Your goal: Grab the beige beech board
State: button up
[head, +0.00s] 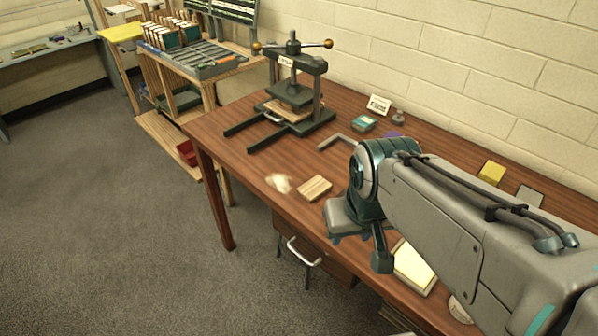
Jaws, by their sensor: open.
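A small beige, striped wooden board (315,188), which looks like the beech board, lies flat on the brown table (240,140) near its front edge. My gripper (352,236) is to the right of this board and nearer the front edge, apart from it in the picture. It is open, and I see nothing held in it. My arm hides part of the table behind and to the right, and the gripper's height above the table is hard to tell.
A dark screw press (291,85) stands at the back left with boards in it. A pale powdery patch (278,183) and a metal angle piece (337,140) lie near the board. A cream-topped block (412,268) lies right of my gripper. A drawer handle (303,252) juts out in front.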

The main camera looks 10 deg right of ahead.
aim_at(315, 188)
jog(key=z, duration=0.55)
jog(key=k, duration=1.25)
jog(key=z, duration=0.1)
jog(key=i, duration=0.3)
jog(key=u, duration=0.9)
jog(key=i, duration=1.55)
jog(key=z, duration=0.85)
